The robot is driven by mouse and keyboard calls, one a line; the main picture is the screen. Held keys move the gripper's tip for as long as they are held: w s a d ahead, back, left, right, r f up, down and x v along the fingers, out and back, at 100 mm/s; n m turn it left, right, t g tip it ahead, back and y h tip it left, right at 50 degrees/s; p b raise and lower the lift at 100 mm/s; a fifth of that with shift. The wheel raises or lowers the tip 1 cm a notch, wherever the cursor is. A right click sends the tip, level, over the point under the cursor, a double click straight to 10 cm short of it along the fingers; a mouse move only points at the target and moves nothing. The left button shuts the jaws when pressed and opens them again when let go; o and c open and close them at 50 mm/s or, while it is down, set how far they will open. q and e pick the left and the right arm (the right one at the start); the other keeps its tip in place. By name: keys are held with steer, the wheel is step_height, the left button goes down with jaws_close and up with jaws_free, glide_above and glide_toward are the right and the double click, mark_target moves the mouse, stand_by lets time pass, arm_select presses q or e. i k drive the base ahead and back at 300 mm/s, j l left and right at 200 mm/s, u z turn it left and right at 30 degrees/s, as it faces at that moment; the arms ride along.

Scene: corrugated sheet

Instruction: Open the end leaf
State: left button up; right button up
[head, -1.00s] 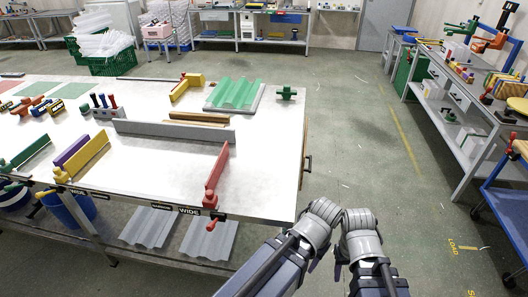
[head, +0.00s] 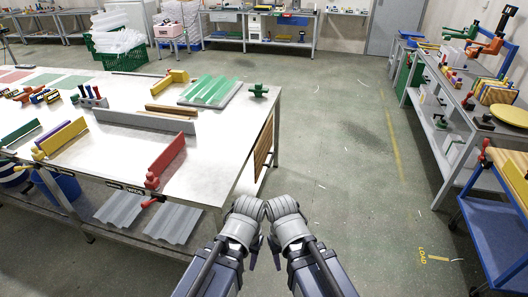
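The end leaf looks to be the brown slatted wooden panel (head: 264,148) that hangs down at the right end of the long white table (head: 215,140). I see it steeply from the side, so its latch or handle cannot be made out. My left gripper (head: 256,243) and my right gripper (head: 277,256) are close together at the bottom centre, in front of the table's near right corner and apart from the leaf.
Grey corrugated sheets (head: 172,221) lie on the shelf below. Open floor (head: 345,150) separates the table from a blue cart (head: 495,215).

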mark_target(262, 150)
steer(key=i+l+u, duration=0.1)
steer(key=i+l, duration=0.75)
steer(key=i+l+u, duration=0.1)
steer(key=i+l, duration=0.7)
steer(key=l, duration=0.25)
